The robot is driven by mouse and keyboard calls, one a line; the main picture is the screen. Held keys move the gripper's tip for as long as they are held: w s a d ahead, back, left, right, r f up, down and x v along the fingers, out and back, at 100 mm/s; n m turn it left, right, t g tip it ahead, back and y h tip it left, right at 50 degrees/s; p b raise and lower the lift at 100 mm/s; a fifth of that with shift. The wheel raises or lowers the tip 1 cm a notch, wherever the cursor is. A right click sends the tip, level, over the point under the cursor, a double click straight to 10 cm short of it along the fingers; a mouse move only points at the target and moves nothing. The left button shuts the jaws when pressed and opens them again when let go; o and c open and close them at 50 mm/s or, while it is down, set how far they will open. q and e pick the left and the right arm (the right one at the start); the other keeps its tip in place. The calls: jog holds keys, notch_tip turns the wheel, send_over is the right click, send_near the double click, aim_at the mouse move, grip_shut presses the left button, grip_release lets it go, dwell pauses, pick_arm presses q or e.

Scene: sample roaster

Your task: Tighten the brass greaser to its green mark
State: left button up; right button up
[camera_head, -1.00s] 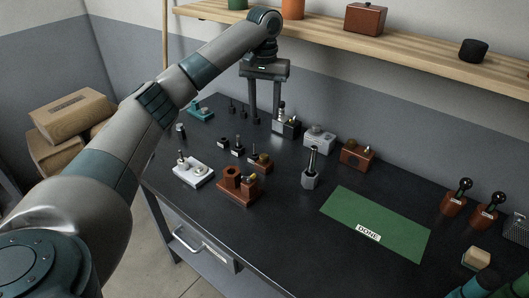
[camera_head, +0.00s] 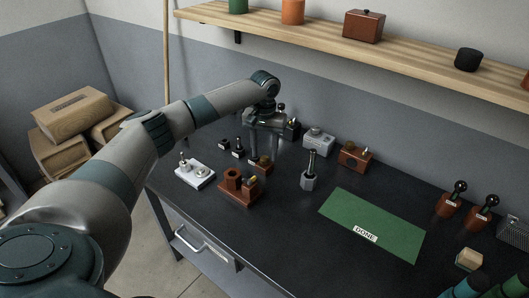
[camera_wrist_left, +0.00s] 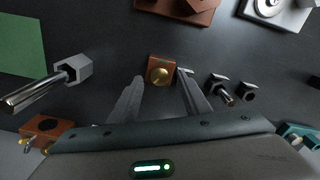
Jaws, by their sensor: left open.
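The brass greaser appears to be the round brass cap (camera_wrist_left: 159,74) on a small brown block, which also shows in the head view (camera_head: 261,163). My left gripper (camera_head: 266,147) points down over the bench, above this block. In the left wrist view the left gripper's fingers (camera_wrist_left: 160,82) are spread, with the brass cap between their tips in the picture. They hold nothing; whether they are level with the cap cannot be told. My right gripper is not visible.
A grey hexagonal holder with a metal rod (camera_head: 309,178), a larger brown block (camera_head: 238,192) and a white tray (camera_head: 195,173) stand nearby. A brown block with brass fittings (camera_head: 355,156) is farther back. The green DONE mat (camera_head: 385,225) is clear. A shelf (camera_head: 350,40) hangs behind.

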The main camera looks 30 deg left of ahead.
pick_arm(q)
jog(key=shift+f, duration=0.85)
jog(key=c, duration=1)
jog(key=shift+c, duration=0.2)
jog(key=shift+r+p, duration=0.1)
jog(key=shift+p, duration=0.2)
